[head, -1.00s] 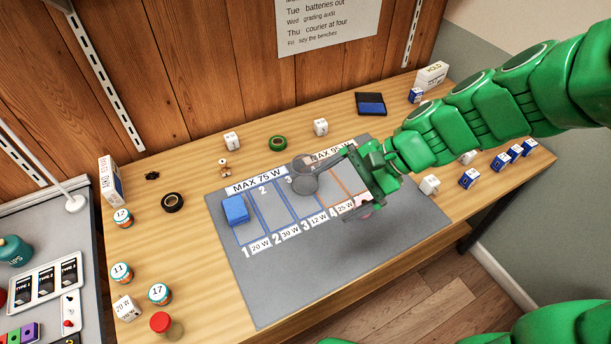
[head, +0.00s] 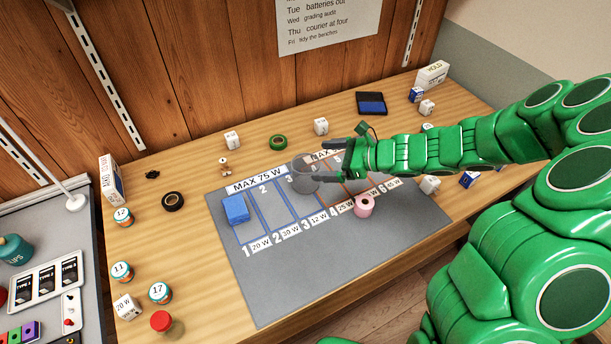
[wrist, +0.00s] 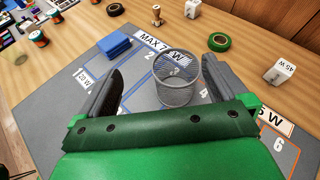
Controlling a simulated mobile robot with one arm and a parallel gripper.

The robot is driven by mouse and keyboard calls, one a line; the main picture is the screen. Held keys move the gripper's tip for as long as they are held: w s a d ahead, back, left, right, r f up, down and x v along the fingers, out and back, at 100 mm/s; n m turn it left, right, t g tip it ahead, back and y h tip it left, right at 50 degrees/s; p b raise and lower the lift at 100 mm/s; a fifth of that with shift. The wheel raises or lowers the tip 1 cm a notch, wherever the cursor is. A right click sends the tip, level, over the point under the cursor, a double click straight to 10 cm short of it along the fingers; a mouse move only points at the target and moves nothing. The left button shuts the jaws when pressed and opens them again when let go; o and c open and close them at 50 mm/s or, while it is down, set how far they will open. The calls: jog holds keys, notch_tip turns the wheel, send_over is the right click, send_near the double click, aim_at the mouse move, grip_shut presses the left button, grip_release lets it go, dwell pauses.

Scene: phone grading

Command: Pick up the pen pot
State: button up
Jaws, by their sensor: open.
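The pen pot (head: 305,174) is a grey mesh cylinder standing upright on the grey mat (head: 285,285), near the printed number 3. It also shows in the wrist view (wrist: 175,86), between the two open fingers and nearer the right one, and looks empty. My gripper (head: 318,168) is open, with its fingers pointing left toward the pot in the head view. In the wrist view my gripper (wrist: 155,88) has a finger on either side of the pot. I cannot tell whether a finger touches it.
A blue block (head: 236,209) sits on the mat left of the pot. A green tape roll (head: 278,142) and white boxes (head: 320,127) stand behind the mat. The mat's front part is clear.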

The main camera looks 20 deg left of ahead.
aim_at(294, 163)
jog(key=shift+w+a+f+m+t, duration=0.15)
jog(key=shift+w+a+f+m, duration=0.25)
jog(key=shift+a+f, duration=0.7)
jog(key=shift+w+a+f+m+t, duration=0.25)
jog(key=shift+w+a+f, duration=0.2)
jog(key=shift+a+f, duration=0.65)
jog(key=shift+w+a+f+m+t, duration=0.1)
jog(key=shift+w+a+f+m, duration=0.3)
jog(key=shift+a+f, duration=0.65)
jog(key=shift+a+r, duration=0.1)
jog(key=shift+c, duration=0.5)
jog(key=c, duration=1.1)
